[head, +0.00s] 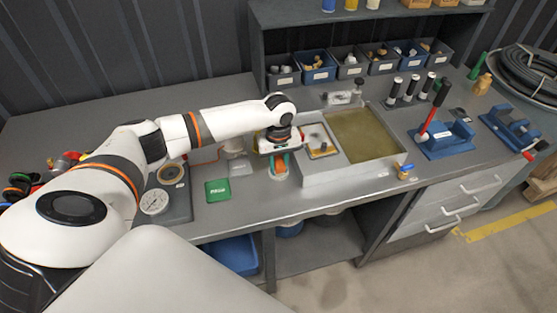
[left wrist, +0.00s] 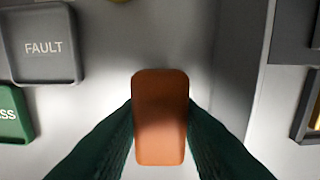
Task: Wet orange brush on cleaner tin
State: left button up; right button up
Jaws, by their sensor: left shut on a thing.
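My left gripper (head: 281,160) is shut on the orange brush, just left of the basin. In the left wrist view the orange brush (left wrist: 160,118) shows as an upright orange block between the two dark green fingers (left wrist: 160,130). Its lower end is hidden from that view. A grey surface lies beyond the brush. In the head view an orange bit of the brush (head: 280,165) shows below the wrist, with a small pale and blue shape under it. I cannot tell for sure which item is the cleaner tin. My right gripper is not in view.
A green tray (head: 217,189) and a grey FAULT tray (left wrist: 43,42) lie left of the gripper. The basin (head: 365,135) of murky liquid stands to the right. A gauge (head: 153,201) lies further left. Parts bins (head: 318,66) line the back. A red-handled tool (head: 434,108) stands at right.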

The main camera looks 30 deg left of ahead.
aim_at(279, 161)
pick_arm(q)
jog(key=shift+s+f+p, duration=0.1)
jog(key=shift+p, duration=0.3)
dwell(1.4)
notch_tip(279, 161, up, 7)
jog(key=p, duration=0.9)
dwell(0.5)
dwell(0.3)
